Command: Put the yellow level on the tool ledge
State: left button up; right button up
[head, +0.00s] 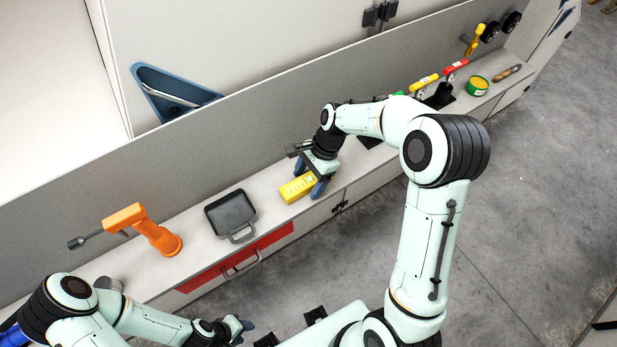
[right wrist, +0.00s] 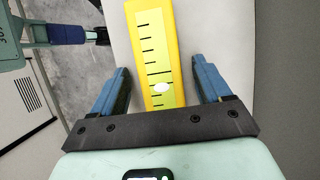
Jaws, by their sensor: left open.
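The yellow level (head: 296,188) lies on the long pale ledge (head: 272,212) that runs along the grey panel. It also shows in the right wrist view (right wrist: 152,50), with black graduation marks along its face. My right gripper (head: 319,188) is at the level. In the right wrist view its two blue fingers (right wrist: 160,85) stand on either side of the level, with a gap at each side. It is open and grips nothing. My left gripper (head: 241,327) is open, low in the head view, away from the ledge and over the floor. I cannot tell which part counts as the tool ledge.
On the ledge stand an orange drill (head: 148,230) and a dark tray with a handle (head: 231,212) left of the level. A green tin (head: 477,85) and a wooden-handled tool (head: 507,73) lie far right. A red drawer front (head: 275,238) is below. My right arm hides part of the ledge.

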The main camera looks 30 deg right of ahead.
jog(key=shift+r, duration=0.3)
pick_arm(q)
jog(key=shift+w+r+p, duration=0.75)
jog(key=shift+w+r, duration=0.1)
jog(key=shift+r, duration=0.2)
pick_arm(e)
jog(key=v, duration=1.1)
jog(key=shift+d+r, duration=0.15)
jog(key=shift+r, duration=0.2)
pick_arm(q)
jog(key=shift+s, duration=0.15)
pick_arm(e)
jog(key=shift+s, duration=0.1)
